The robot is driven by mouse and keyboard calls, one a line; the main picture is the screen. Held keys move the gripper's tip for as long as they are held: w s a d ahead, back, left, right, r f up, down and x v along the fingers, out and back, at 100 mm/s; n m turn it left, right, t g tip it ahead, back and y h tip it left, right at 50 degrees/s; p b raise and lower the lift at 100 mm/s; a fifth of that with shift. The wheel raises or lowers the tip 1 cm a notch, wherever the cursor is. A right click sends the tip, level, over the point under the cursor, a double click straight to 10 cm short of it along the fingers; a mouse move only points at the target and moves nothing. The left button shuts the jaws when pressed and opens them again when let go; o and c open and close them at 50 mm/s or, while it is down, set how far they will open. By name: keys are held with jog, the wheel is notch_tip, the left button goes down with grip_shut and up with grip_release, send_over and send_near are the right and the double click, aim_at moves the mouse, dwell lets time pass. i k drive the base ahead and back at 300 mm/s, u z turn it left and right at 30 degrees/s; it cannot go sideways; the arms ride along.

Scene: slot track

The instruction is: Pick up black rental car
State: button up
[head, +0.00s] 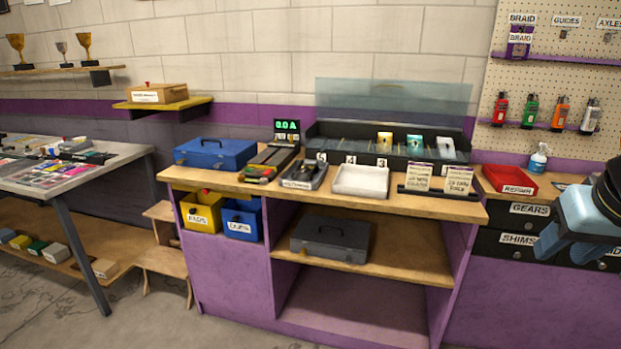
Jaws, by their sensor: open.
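I cannot single out the black rental car for certain. A dark tray (322,179) with a small white label stands on the wooden counter, left of a white tray. Dark shapes lie in it, too small to tell apart. My gripper (563,248) is at the right edge, light blue with a black wrist, in front of the drawers. Its jaws look open and empty, well to the right of the dark tray.
The counter (440,208) also holds a blue toolbox (215,153), a white tray (361,182), card holders (429,191) and a red REPAIR bin (510,180). A clear panel (394,97) stands behind. A left table (120,155) carries several small items.

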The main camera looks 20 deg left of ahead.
aim_at(305, 169)
jog(key=z, duration=0.1)
jog(key=i, duration=0.1)
jog(key=u, duration=2.4)
jog(key=i, duration=1.75)
jog(key=z, duration=2.75)
